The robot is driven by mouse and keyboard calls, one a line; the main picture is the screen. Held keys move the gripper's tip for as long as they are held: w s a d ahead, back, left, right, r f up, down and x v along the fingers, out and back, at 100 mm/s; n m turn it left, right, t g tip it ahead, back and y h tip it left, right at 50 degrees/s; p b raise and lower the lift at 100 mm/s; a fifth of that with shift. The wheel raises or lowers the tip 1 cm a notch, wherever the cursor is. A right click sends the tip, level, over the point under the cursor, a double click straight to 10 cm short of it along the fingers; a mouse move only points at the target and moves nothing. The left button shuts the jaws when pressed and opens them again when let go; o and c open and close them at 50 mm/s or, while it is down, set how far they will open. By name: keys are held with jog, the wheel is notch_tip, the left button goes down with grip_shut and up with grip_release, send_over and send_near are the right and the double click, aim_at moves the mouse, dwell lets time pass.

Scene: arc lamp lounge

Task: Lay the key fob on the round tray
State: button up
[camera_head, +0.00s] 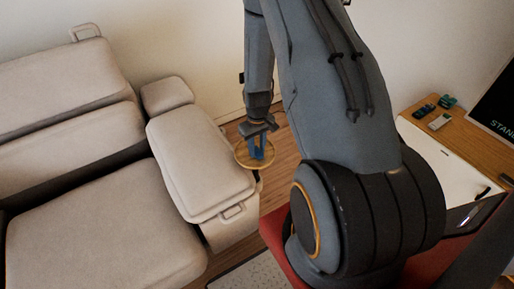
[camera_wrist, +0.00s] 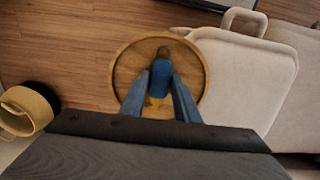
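The round tray (camera_head: 241,159) is wooden with a raised rim and sits beside the sofa's arm end in the head view. In the wrist view the tray (camera_wrist: 120,72) lies beyond my fingertips, with bare surface showing around them. My gripper (camera_head: 258,148) points down over the tray. In the wrist view my gripper (camera_wrist: 161,80) has its two blue-grey fingers closed on the sides of the key fob (camera_wrist: 161,72), which is dark blue with a yellow part towards the palm. The fob appears in front of the tray; the gap beneath it cannot be judged.
A beige sofa (camera_head: 200,165) stands directly beside the tray. A tan and black round object (camera_wrist: 30,108) is at the left in the wrist view. A desk (camera_head: 460,135) with small items is at the right. Wooden floor (camera_wrist: 60,45) is clear left of the tray.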

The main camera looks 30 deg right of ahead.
aim_at(257, 151)
jog(key=o, duration=0.3)
jog(key=shift+r, duration=0.15)
notch_tip(257, 151, up, 12)
jog(key=b, duration=0.3)
jog(key=shift+t, duration=0.5)
jog(key=s+a+r, duration=0.4)
jog(key=a+r, duration=0.1)
jog(key=s+a+r, duration=0.4)
jog(key=s+a, duration=0.1)
jog(key=s+a+r, duration=0.4)
jog(key=a+r, duration=0.1)
jog(key=shift+s+r, duration=0.35)
